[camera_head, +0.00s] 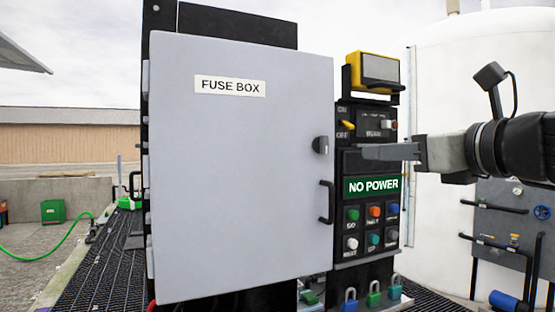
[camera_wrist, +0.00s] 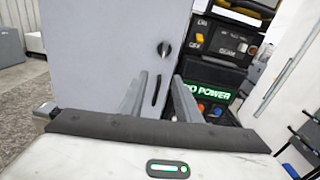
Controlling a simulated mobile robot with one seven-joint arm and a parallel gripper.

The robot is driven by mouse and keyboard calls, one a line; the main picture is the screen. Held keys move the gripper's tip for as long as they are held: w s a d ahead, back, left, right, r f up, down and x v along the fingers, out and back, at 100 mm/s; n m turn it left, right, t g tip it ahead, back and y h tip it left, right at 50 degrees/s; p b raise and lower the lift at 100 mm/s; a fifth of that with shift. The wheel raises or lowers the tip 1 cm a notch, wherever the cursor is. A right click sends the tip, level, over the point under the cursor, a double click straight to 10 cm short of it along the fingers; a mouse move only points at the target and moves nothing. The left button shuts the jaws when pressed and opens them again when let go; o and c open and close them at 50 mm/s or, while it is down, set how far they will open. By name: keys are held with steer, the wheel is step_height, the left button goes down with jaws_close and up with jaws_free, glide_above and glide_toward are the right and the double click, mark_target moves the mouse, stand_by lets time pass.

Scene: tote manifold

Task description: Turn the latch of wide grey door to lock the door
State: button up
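The wide grey door (camera_head: 240,190) of the fuse box is a large flat panel with a "FUSE BOX" label. It appears closed or nearly so in the head view. Its latch (camera_head: 320,145) is a small dark knob near the right edge, above a black handle (camera_head: 327,202). In the wrist view the latch (camera_wrist: 164,48) is above and beyond my fingers. My gripper (camera_head: 368,152) is to the right of the latch, in front of the control panel, not touching the latch. In the wrist view its two fingers (camera_wrist: 158,98) stand apart with nothing between them.
The control panel (camera_head: 367,225) with buttons and a "NO POWER" sign stands right of the door. A yellow-framed device (camera_head: 373,72) sits above it. Several padlocks (camera_head: 373,294) hang below. A white tank (camera_head: 455,90) and a grey valve panel (camera_head: 510,225) are at the right.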

steer(key=r, duration=0.1)
glide_toward(326, 145)
steer(key=shift+m, duration=0.4)
steer(key=x, duration=0.8)
jaws_close()
